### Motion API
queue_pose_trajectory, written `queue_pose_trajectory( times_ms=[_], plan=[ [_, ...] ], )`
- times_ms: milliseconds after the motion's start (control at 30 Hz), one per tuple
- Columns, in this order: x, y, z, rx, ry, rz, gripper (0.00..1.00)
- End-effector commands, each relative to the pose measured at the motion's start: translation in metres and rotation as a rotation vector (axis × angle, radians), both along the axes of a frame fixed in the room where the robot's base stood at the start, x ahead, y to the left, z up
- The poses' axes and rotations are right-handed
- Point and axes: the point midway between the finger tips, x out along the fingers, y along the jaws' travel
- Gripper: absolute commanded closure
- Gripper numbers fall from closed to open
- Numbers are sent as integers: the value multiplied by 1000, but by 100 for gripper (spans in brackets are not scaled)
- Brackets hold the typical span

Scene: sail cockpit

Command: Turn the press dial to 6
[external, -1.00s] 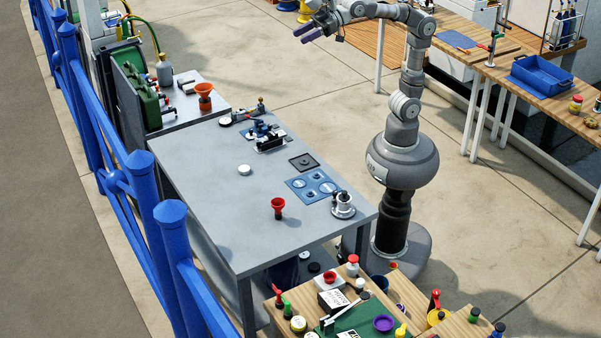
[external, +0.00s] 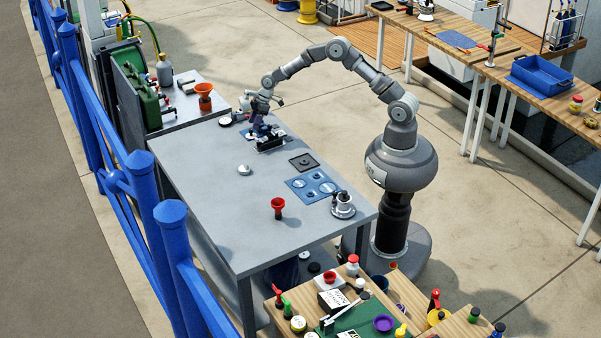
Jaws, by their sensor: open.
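My gripper (external: 256,121) is open and points down at the far end of the grey metal table (external: 215,215). It is over or just beside a small black and blue device (external: 270,142), which may be the press. The gripper hides part of the device, and I cannot tell whether they touch. No dial marking or number is readable at this size. A silver and black fitting (external: 343,206) stands at the table's right edge; I cannot tell if it carries a dial.
A blue plate with round recesses (external: 313,186), a dark square pad (external: 304,162), a small silver round piece (external: 244,169) and a red funnel (external: 278,207) are on the table. An orange funnel (external: 204,96) stands on the side bench. The table's near left is clear.

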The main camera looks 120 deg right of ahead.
Motion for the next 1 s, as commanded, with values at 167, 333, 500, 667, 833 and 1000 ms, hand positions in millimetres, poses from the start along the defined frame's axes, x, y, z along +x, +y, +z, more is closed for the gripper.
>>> queue_pose_trajectory(
  times_ms=[167,333,500,667,833,1000],
  plan=[
    [10,-2,-26,0,0,1,54],
    [13,-2,-31,-1,0,0,54],
    [13,-3,-30,-1,0,0,54],
    [13,-2,-30,-1,0,0,86],
    [13,-3,-30,-2,0,-1,100],
    [13,-2,-30,-3,0,-17,100]
  ],
)
